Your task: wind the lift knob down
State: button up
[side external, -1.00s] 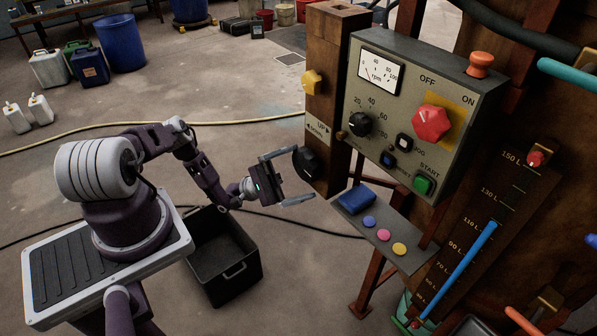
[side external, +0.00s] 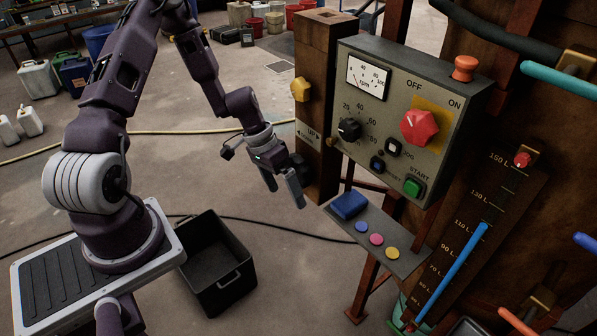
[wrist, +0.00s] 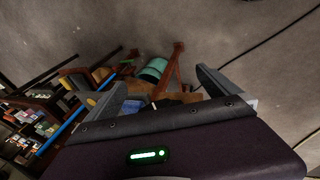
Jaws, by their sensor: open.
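The dark lift knob (side external: 298,162) sits low on the side of the wooden post (side external: 317,85), beside the UP and DOWN label (side external: 307,136). My gripper partly hides it in the side view, so its pointer cannot be read. My gripper (side external: 286,198) points downward in front of the post, just left of and below the knob. Its two fingers are apart with nothing seen between them. The wrist view also shows the spread fingers of my gripper (wrist: 160,82); I cannot make out the knob clearly there.
The control panel (side external: 390,165), with a red knob and several buttons, stands right of the post. A small shelf (side external: 400,262) below carries a blue block (side external: 349,205) and coloured discs. A black bin (side external: 228,290) stands on the floor. The floor left of the post is open.

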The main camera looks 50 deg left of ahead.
aim_at(298, 172)
notch_tip(298, 172, up, 9)
jog(key=w+t+y, duration=0.2)
jog(key=y, duration=0.1)
jog(key=shift+t, duration=0.3)
jog(key=x, duration=0.6)
jog(key=shift+w+a+f, duration=0.3)
jog(key=shift+f, duration=0.05)
jog(key=shift+c, duration=0.2)
jog(key=c, duration=1.3)
